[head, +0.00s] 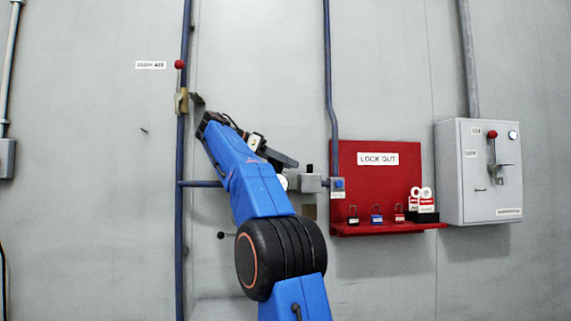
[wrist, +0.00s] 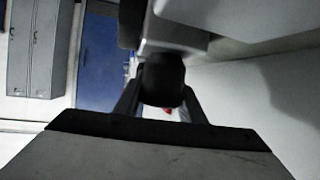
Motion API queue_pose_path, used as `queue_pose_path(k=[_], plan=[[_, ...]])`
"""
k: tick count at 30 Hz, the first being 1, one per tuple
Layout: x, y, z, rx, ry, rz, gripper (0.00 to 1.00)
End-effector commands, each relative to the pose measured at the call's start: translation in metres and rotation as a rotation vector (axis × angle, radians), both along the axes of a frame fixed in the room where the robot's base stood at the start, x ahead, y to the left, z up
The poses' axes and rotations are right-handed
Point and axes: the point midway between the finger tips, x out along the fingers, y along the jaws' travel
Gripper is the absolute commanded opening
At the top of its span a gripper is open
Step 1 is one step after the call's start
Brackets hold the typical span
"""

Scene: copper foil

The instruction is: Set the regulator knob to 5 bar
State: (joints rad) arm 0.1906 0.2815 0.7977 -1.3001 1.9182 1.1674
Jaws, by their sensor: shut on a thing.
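The regulator (head: 310,184) is a grey block on the wall pipework, left of the red board. Its small dark knob (head: 308,169) sits on top of the block. My gripper (head: 299,164) reaches it from the upper left. In the wrist view, the black knob (wrist: 162,82) lies between the two fingers of my gripper (wrist: 160,104), which is shut on it. The grey regulator body (wrist: 176,35) is just beyond the knob. A white round piece (head: 282,182), perhaps the gauge, is partly hidden by my arm. No pressure reading is legible.
A red LOCK OUT board (head: 377,215) with padlocks on its shelf is close on the right. A grey switch box (head: 478,190) is further right. A blue vertical pipe (head: 181,240) with a red knob (head: 179,64) stands left. The wall between is mostly clear.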

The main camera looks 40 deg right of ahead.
Motion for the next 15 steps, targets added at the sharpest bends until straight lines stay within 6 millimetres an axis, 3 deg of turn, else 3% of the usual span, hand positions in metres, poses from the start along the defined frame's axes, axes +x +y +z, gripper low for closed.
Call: queue_pose_path(k=[8,9,11,15], plan=[[0.0003,0.0,-0.0015,0.003,0.003,-0.002,0.14],[0.0003,-0.0001,-0.0015,0.003,0.003,-0.002,0.39],[0.0002,0.0,-0.0014,0.003,0.003,-0.002,0.53],[0.0001,-0.0001,-0.0009,0.002,0.002,-0.001,0.55]])
